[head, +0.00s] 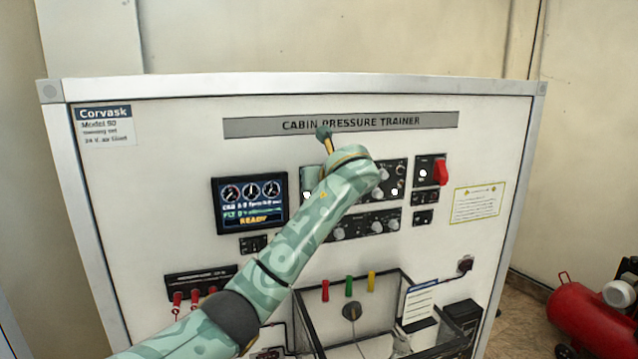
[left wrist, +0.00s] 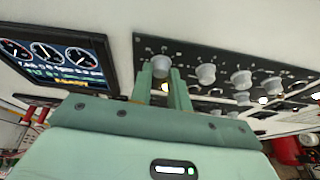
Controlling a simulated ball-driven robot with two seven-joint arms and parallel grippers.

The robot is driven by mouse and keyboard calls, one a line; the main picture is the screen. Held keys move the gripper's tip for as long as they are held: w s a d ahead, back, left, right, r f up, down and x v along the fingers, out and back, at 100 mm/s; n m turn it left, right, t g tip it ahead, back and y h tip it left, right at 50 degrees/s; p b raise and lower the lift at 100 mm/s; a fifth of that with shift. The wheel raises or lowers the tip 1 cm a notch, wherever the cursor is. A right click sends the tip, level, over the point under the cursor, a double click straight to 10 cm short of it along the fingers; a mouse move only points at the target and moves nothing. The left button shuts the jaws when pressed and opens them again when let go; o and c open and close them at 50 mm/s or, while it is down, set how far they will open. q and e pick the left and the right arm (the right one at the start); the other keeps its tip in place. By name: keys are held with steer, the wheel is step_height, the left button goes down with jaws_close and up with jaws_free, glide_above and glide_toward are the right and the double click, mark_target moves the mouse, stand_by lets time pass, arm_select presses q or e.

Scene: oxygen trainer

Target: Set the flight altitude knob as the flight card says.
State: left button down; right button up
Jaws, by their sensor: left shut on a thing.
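My left gripper (left wrist: 162,88) is shut on the leftmost knob (left wrist: 160,63) of the black upper knob panel (left wrist: 210,52), one finger on each side of this grey round knob. The knob's pointer and the lettering around it are too small to read. In the head view my left arm hides this knob and most of the gripper. The display (head: 249,203) left of the panel shows three dials, a CAB line, an FLT line and READY. A white printed card (head: 419,304), perhaps the flight card, is at the lower right; its text is unreadable. My right gripper is out of view.
More knobs (left wrist: 206,74) stand close to the right of the held one. A second knob panel (head: 366,226) is below. A red switch handle (head: 440,172) sticks out at the right. An open-topped bin (head: 394,281) juts out below, with coloured clips above it.

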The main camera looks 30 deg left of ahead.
arm_select(q)
steer(key=shift+m+g+y, duration=0.3)
steer(key=shift+m, duration=0.3)
steer(key=shift+f, duration=0.1)
steer(key=c, duration=1.3)
jaws_free()
steer(key=shift+w, duration=0.1)
steer(key=b+v, duration=0.5)
steer(key=v, duration=1.1)
steer(key=shift+d, duration=0.2)
